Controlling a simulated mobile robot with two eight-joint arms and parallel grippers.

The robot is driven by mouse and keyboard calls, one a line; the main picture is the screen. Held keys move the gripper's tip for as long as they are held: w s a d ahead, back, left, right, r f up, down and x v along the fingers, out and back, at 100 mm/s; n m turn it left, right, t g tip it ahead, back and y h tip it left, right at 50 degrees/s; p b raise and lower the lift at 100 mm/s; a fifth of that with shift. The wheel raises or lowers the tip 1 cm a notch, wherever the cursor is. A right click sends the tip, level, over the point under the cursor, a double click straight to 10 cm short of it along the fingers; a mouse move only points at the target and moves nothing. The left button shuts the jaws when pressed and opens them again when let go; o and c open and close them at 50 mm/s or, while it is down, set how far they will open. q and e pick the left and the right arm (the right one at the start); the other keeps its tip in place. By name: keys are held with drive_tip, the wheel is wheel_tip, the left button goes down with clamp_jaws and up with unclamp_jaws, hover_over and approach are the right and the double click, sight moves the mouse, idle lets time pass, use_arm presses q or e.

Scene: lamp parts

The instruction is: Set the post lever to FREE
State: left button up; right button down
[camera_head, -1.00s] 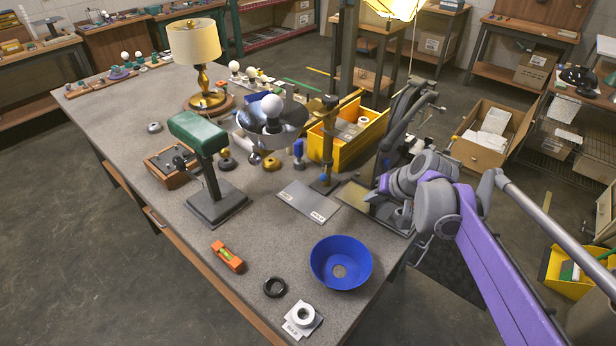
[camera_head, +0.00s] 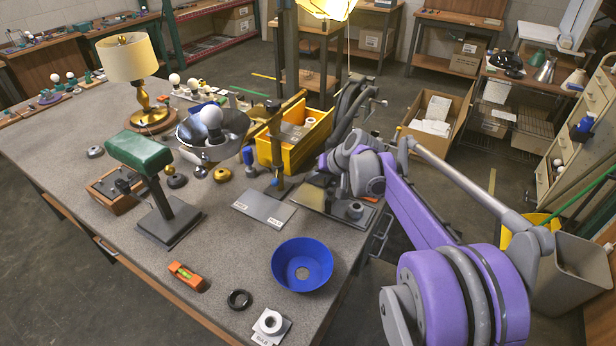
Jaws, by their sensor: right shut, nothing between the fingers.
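A dark upright post (camera_head: 276,150) with a brass-coloured crossbar stands near the right side of the workbench. A small blue part, perhaps its lever, shows low on the post; its setting cannot be made out. A grey plate (camera_head: 262,208) with two small white labels lies in front of the post; the labels are too small to read surely. My right gripper (camera_head: 328,168) is at the end of the purple arm, right of the post and apart from it. It is shut and empty, its fingertips partly hidden by the wrist. My left gripper is out of view.
A yellow bin (camera_head: 302,146) stands behind the post. A blue bowl (camera_head: 318,276), black ring (camera_head: 239,299) and orange level (camera_head: 187,276) lie in front. A green-topped stand (camera_head: 140,152) and metal shade (camera_head: 226,124) are to the left. The bench's right edge is beneath my arm.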

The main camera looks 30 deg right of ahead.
sight(277, 173)
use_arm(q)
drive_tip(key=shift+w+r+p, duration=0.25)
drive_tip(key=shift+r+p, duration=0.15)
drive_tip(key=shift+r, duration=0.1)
use_arm(e)
drive_tip(key=w+a+f, duration=0.4)
drive_tip(key=w+f, duration=0.1)
drive_tip(key=w, duration=0.2)
drive_tip(key=shift+a, duration=0.4)
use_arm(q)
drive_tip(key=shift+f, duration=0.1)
use_arm(e)
drive_tip(key=shift+s+a, duration=0.1)
drive_tip(key=shift+a, duration=0.05)
